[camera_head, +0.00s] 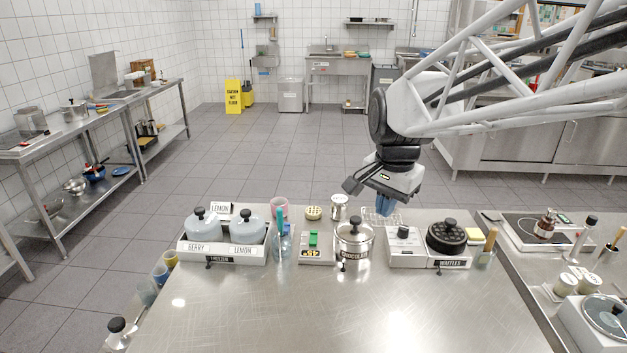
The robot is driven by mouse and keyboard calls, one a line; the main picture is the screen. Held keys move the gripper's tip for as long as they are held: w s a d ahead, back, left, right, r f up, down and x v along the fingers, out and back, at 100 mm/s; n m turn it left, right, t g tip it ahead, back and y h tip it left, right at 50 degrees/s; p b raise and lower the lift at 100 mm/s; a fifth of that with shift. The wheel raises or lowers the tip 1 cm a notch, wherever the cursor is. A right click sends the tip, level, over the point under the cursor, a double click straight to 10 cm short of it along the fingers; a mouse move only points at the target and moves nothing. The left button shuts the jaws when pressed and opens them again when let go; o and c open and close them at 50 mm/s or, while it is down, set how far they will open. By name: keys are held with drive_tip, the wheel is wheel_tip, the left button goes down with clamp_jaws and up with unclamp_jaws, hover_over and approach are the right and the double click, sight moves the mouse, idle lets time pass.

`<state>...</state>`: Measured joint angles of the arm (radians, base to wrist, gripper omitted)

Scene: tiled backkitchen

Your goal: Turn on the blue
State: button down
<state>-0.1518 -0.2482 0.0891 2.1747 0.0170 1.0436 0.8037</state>
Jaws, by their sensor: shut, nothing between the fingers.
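The task does not name the blue thing fully, and I cannot tell which one it means. Two blue-grey lidded pots (203,225) and (248,227), labelled BERRY and LEMON, sit in a white base (222,253) at the left of the steel counter. A small black knob (208,264) shows on its front. My gripper (385,208) points down with its blue fingers shut and empty. It hangs near the counter's back edge, right of the steel pot, apart from the white base. Whether anything is switched on cannot be told.
A steel pot (355,240) labelled chocolate and a waffle maker (447,238) with a black lid stand near my gripper. A small device with a lit display (312,253) and a bottle (283,241) stand further left. The counter's front (330,315) is clear.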

drive_tip(key=w+a+f+m+g, duration=0.1)
drive_tip(key=w+a+f+m, duration=0.2)
drive_tip(key=w+a, duration=0.5)
drive_tip(key=w+a+f+m, duration=0.3)
drive_tip(key=w+a+m, duration=0.1)
drive_tip(key=w+a, duration=0.3)
drive_tip(key=w+a+f+m+g, duration=0.1)
drive_tip(key=w+a+f+m, duration=0.2)
drive_tip(key=w+a, duration=0.5)
drive_tip(key=w, duration=0.3)
drive_tip(key=shift+a+f+g, duration=0.3)
drive_tip(key=shift+a, duration=0.05)
drive_tip(key=shift+f, duration=0.2)
drive_tip(key=f, duration=0.4)
drive_tip(key=s+f, duration=0.1)
drive_tip(key=f, duration=0.8)
drive_tip(key=shift+s+f, duration=0.25)
drive_tip(key=shift+s, duration=0.15)
